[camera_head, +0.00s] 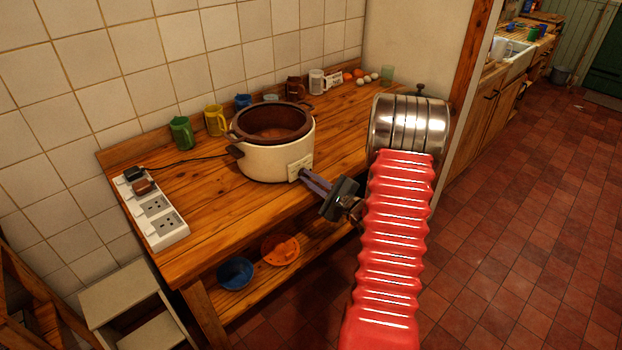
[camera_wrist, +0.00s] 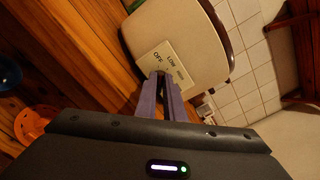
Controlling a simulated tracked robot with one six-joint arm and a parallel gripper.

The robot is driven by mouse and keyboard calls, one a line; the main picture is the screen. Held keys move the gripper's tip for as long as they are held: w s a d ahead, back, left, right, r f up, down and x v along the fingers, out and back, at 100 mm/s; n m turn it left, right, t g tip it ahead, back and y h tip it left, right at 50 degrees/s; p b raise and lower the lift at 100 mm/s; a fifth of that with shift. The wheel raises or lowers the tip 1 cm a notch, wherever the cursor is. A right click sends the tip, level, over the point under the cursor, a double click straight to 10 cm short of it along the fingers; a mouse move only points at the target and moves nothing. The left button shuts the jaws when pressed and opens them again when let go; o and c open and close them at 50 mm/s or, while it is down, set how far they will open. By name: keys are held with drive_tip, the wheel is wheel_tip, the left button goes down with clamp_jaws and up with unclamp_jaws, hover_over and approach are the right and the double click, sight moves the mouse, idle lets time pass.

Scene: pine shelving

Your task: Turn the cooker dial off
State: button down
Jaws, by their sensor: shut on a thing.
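The cooker (camera_head: 270,151) is a cream pot with a dark brown inner bowl and brown handles, standing on the wooden worktop. It also shows in the wrist view (camera_wrist: 180,35). Its pale control panel (camera_wrist: 168,60) reads OFF and LOW, with another label beside them that is too small to read surely. My gripper (camera_head: 305,174) reaches the front of the panel, and its purple fingers (camera_wrist: 160,80) are shut on the dial there. The dial is mostly hidden between the fingertips, so its setting cannot be told.
A power strip (camera_head: 158,215) with plugs lies at the worktop's left end. The worktop left of the cooker is mostly clear.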

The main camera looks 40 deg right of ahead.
drive_tip(key=shift+s+a+f+n, duration=0.1)
drive_tip(key=shift+f+n, duration=0.15)
drive_tip(key=shift+n, duration=0.25)
drive_tip(key=c, duration=1.9)
unclamp_jaws()
drive_tip(key=shift+r, duration=0.15)
drive_tip(key=shift+o, duration=0.2)
drive_tip(key=s, duration=1.3)
drive_tip(key=shift+s+d, duration=0.25)
drive_tip(key=shift+s, duration=0.1)
